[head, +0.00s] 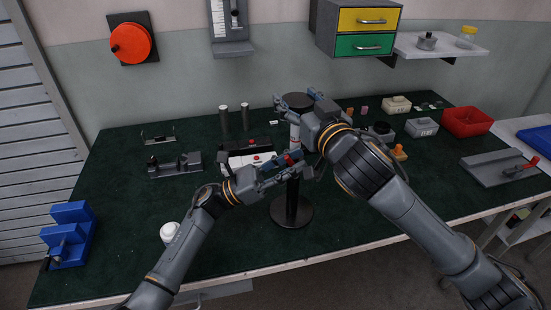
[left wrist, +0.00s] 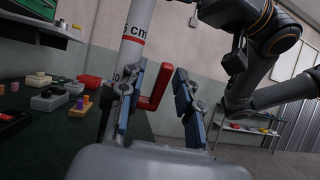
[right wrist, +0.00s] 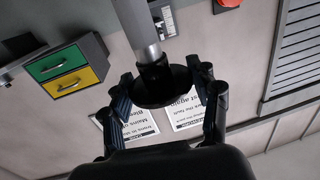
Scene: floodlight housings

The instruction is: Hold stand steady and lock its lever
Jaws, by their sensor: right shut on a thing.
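The stand has a round black base (head: 292,211) on the green table, and it stands upright. Its pale column (head: 294,135) carries a red mark and shows a "5 cm" print in the left wrist view (left wrist: 136,30). My right gripper (head: 298,104) is shut on the top of the stand, with its fingers on either side of the dark disc (right wrist: 155,93). My left gripper (head: 296,166) is at the column below. Its fingers are open, with the red lever (left wrist: 155,88) between them and a gap to the right finger.
A white box with red knobs (head: 250,161) lies just behind my left arm. A white round piece (head: 169,232) sits beside that arm. A blue fixture (head: 69,235) is at the left edge, and a red bin (head: 467,121) at the right. The table's front right is mostly clear.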

